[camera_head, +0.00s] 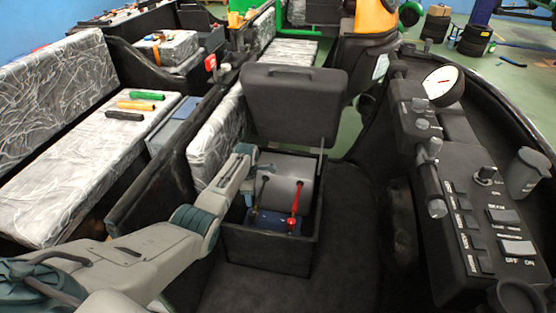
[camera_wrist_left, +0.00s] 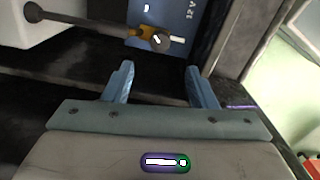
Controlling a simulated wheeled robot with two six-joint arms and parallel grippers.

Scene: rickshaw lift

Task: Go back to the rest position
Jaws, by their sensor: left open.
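My left arm enters the head view from the lower left and reaches a black box (camera_head: 268,250) with its lid (camera_head: 295,100) raised. My left gripper (camera_wrist_left: 160,88) is open and empty in the left wrist view, its two blue-grey fingers apart. In the head view the gripper (camera_head: 247,186) is at the box's left side, its fingertips hard to make out. Inside the box are a grey rounded body, a blue battery (camera_head: 272,220), a red lever (camera_head: 294,208) and a black lever (camera_head: 262,187). The battery (camera_wrist_left: 173,18) shows "12 V" in the wrist view. My right gripper is not in view.
A control panel (camera_head: 485,235) with switches and a round gauge (camera_head: 441,86) stands at the right. Plastic-wrapped seats (camera_head: 90,160) lie at the left, with several coloured handled items on one. Dark floor (camera_head: 345,240) is clear right of the box.

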